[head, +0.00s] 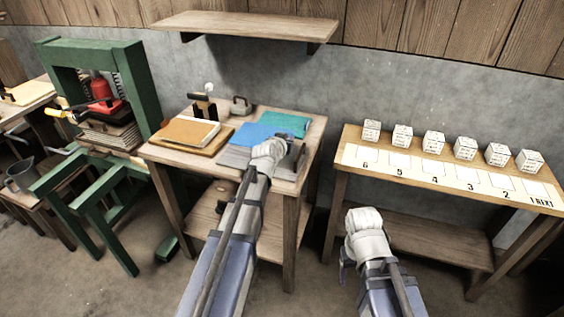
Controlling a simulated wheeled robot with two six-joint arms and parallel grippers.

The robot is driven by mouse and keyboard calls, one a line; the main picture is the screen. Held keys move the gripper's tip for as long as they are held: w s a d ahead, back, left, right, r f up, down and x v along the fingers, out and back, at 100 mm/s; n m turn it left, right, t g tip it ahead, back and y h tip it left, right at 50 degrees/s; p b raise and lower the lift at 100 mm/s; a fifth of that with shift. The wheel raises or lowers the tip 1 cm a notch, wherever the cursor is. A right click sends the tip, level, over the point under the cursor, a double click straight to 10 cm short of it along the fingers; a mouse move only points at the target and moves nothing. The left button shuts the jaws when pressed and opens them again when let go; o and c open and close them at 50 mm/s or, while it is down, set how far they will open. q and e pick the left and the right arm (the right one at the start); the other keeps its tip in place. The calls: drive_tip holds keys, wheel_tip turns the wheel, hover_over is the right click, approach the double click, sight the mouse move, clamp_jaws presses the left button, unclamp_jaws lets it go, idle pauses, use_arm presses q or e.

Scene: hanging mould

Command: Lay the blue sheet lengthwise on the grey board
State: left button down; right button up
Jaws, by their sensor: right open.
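The blue sheet (252,134) lies on the middle table, with its front edge close to or over the grey board (236,158). The board lies at the table's front, and my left arm covers part of it. My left gripper (276,150) is over the board's right part, at the sheet's front right corner. Its fingers are hidden behind the wrist, so I cannot tell whether it touches or holds the sheet. My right gripper (364,222) is open, low in front of the gap between the two tables, away from the sheet and board.
A teal sheet (286,123) lies behind the blue one. A tan-covered stack (187,131) is on the table's left. A green press (149,88) stands further left. The right table (352,133) holds several white cubes behind a numbered strip. A shelf (250,24) hangs above.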

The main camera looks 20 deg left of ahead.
use_arm(q)
drive_tip(key=b, duration=0.3)
hover_over(288, 164)
wheel_tip(288, 164, down, 4)
drive_tip(key=shift+w+a+f, duration=0.1)
drive_tip(key=shift+f, duration=0.1)
drive_tip(key=shift+f, duration=0.1)
wheel_tip(288, 164, down, 4)
drive_tip(key=b, duration=0.4)
drive_tip(key=shift+r, duration=0.25)
drive_tip(key=shift+f, duration=0.2)
drive_tip(key=c, duration=1)
unclamp_jaws()
drive_tip(key=shift+c, duration=0.2)
drive_tip(key=shift+r, duration=0.2)
